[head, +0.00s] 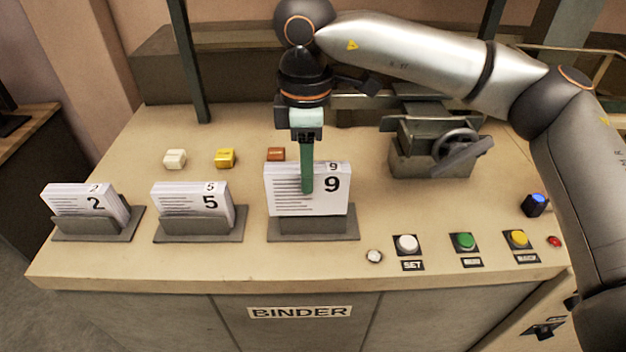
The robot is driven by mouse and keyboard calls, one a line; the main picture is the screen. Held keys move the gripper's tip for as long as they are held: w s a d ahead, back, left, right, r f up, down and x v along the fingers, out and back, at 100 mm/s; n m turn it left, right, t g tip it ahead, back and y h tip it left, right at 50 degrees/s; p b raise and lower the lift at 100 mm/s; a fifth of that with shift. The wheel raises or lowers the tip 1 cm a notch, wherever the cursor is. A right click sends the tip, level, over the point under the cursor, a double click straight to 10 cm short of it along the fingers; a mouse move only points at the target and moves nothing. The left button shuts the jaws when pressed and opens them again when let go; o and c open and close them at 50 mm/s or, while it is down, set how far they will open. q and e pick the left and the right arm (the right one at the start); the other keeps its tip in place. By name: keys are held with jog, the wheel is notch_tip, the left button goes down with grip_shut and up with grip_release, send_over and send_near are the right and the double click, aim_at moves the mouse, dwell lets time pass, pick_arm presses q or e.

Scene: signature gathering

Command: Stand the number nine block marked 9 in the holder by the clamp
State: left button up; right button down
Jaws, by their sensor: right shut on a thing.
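The number nine block (315,202), a white stack of sheets marked 9, stands upright at the third holder (313,232), the one nearest the clamp. Its lower edge is behind the holder's front plate; whether it rests on the base is hidden. My right gripper (307,188) comes down from above and is shut on the block, one green finger across its front face. The other finger is hidden behind the block. The clamp (432,150), grey with a round wheel, stands to the right behind the holder. My left gripper is not in view.
The block marked 2 (88,205) and the block marked 5 (192,202) stand in holders to the left. White, yellow and orange small blocks lie behind. Buttons (464,242) line the front right.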

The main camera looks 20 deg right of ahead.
aim_at(314, 185)
jog(key=shift+w+d+f, duration=0.45)
jog(key=shift+w+f, duration=0.05)
jog(key=shift+f, duration=0.25)
jog(key=f, duration=0.2)
jog(key=w+f+b, duration=0.1)
jog(key=f, duration=0.1)
jog(key=shift+d+f, duration=0.1)
jog(key=shift+d, duration=0.3)
jog(key=shift+f, duration=0.25)
jog(key=shift+a+r, duration=0.1)
jog(key=shift+r, duration=0.05)
jog(key=shift+f, duration=0.2)
jog(key=c, duration=0.5)
grip_release()
jog(key=shift+r, duration=0.1)
